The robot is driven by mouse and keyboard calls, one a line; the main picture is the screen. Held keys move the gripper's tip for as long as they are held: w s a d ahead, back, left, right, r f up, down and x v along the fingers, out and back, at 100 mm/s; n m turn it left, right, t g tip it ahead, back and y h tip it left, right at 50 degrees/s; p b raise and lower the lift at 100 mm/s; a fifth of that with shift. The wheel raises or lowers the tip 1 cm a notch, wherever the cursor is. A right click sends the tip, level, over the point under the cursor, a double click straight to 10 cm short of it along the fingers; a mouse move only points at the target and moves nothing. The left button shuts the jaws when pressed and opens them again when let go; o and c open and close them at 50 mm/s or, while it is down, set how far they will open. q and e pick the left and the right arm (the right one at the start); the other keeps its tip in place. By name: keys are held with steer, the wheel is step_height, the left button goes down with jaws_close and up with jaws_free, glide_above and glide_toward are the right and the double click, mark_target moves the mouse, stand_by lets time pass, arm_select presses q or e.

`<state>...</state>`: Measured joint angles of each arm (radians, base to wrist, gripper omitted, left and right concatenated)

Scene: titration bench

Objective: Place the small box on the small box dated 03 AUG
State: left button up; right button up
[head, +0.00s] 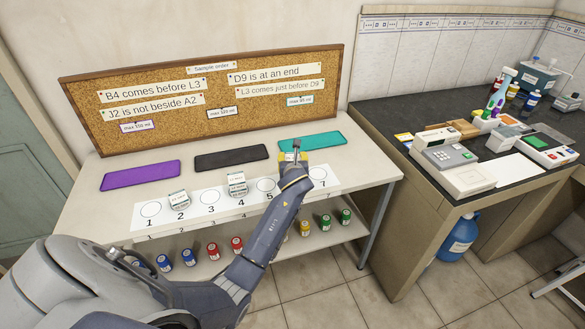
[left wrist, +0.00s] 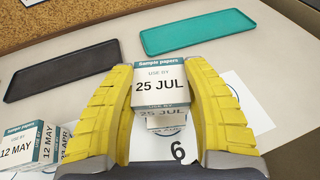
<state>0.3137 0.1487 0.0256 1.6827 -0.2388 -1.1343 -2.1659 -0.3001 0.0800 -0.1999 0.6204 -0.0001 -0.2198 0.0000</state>
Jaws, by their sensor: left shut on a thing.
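My left gripper (head: 293,155) is over the numbered strip, near its right end. In the left wrist view its yellow fingers (left wrist: 160,100) are shut on a small white and teal box (left wrist: 160,88) marked 25 JUL. I cannot tell whether the box touches what is below it. A small box marked 12 MAY (left wrist: 18,150) shows at lower left, with an APR label partly visible beside it. In the head view, small boxes stand at place 2 (head: 179,200) and place 4 (head: 237,184). No 03 AUG label is readable. My right gripper is not in view.
The white numbered strip (head: 151,210) lies along the table. Purple (head: 140,175), black (head: 231,158) and teal (head: 313,140) trays lie behind it. A corkboard (head: 205,98) with notes stands at the back. Coloured bottles (head: 212,251) stand on the lower shelf.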

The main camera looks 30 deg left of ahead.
arm_select(q)
steer(key=shift+f, duration=2)
steer(key=shift+f, duration=0.15)
steer(key=o, duration=1.2)
steer(key=shift+o, duration=0.2)
